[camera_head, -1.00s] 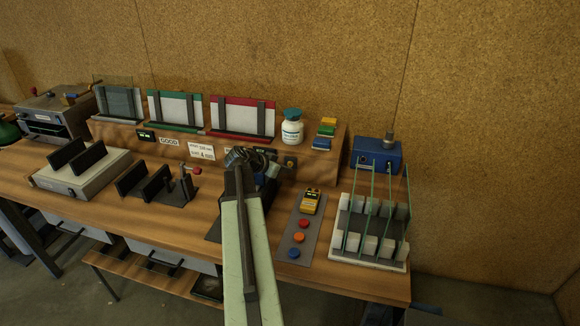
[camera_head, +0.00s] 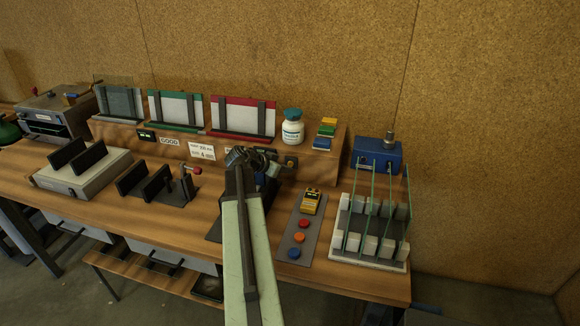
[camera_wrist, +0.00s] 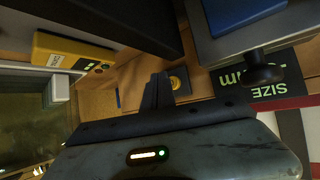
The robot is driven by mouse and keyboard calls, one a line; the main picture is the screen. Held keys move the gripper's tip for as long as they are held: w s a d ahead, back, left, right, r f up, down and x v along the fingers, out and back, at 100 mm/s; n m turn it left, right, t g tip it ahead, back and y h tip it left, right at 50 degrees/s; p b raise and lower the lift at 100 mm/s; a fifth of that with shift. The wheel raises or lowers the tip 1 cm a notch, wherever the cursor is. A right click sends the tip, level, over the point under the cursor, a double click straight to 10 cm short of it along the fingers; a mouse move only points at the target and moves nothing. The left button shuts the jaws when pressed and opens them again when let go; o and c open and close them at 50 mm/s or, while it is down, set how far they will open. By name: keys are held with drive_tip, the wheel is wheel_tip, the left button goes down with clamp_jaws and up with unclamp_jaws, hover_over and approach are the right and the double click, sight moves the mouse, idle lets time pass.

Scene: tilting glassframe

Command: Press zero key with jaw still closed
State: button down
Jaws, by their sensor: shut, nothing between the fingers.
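A round gold button (camera_wrist: 177,82) sits on a dark square plate on the wooden stand, just right of my fingertips in the wrist view. It also shows in the head view (camera_head: 291,163), on the stand's front. I cannot read a mark on it, so I cannot tell whether it is the zero key. My gripper (camera_wrist: 157,90) is shut and empty, its dark fingers pointing at the stand. In the head view my gripper (camera_head: 279,165) is close to the button. Contact cannot be told. A dark display with "SIZE" in green (camera_wrist: 267,88) is right of the fingers.
A yellow device (camera_wrist: 75,50) with a lit screen is at upper left in the wrist view; it also shows in the head view (camera_head: 312,200). A plate with red, orange and blue buttons (camera_head: 305,225) and a glass rack (camera_head: 368,258) stand to the right.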

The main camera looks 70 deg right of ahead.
drive_tip(key=shift+d, duration=0.35)
drive_tip(key=shift+d, duration=0.35)
idle(0.5)
drive_tip(key=shift+a, duration=0.8)
drive_tip(key=shift+s+a, duration=0.2)
drive_tip(key=shift+a, duration=2.35)
